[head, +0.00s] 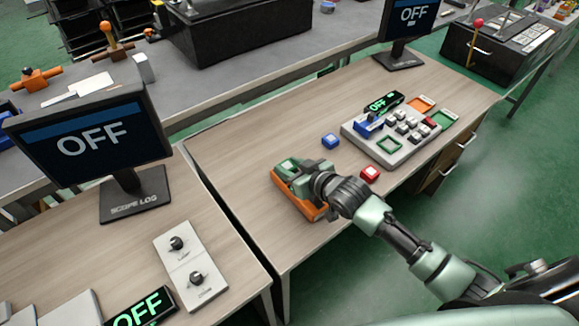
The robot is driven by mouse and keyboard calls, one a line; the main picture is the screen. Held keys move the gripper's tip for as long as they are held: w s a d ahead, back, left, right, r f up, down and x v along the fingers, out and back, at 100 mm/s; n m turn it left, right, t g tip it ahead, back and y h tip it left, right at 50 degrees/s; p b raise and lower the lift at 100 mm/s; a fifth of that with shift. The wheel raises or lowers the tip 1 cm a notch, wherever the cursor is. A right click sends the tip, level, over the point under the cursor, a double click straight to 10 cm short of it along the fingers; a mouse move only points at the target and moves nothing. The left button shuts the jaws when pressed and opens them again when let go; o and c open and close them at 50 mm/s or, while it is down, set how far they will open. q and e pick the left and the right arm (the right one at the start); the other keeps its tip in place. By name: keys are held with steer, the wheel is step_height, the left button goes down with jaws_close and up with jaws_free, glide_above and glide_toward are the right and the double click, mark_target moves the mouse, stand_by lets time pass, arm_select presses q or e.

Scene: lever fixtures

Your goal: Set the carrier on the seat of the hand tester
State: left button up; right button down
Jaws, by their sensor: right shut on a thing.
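My right gripper (306,183) reaches in from the lower right and is shut on a small green-framed piece, which I take to be the carrier (286,168). An orange holder (311,210) lies directly under it on the wooden table. The gripper hides part of both, so I cannot tell whether the carrier touches the holder or is lifted. The hand tester (368,151) is a light grey panel up and right of the gripper, apart from it. Its seat seems to be the green-outlined square (388,147), which looks empty. My left gripper is out of view.
A blue block (330,141) and a red block (370,174) lie between the gripper and the tester. The tester has several grey keys, a blue part (368,125) and a small OFF display (381,103). A monitor (92,139) stands left. Bare table surrounds the orange holder.

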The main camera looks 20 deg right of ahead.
steer(key=shift+f, duration=0.15)
steer(key=c, duration=0.9)
jaws_free()
steer(key=v, duration=1.2)
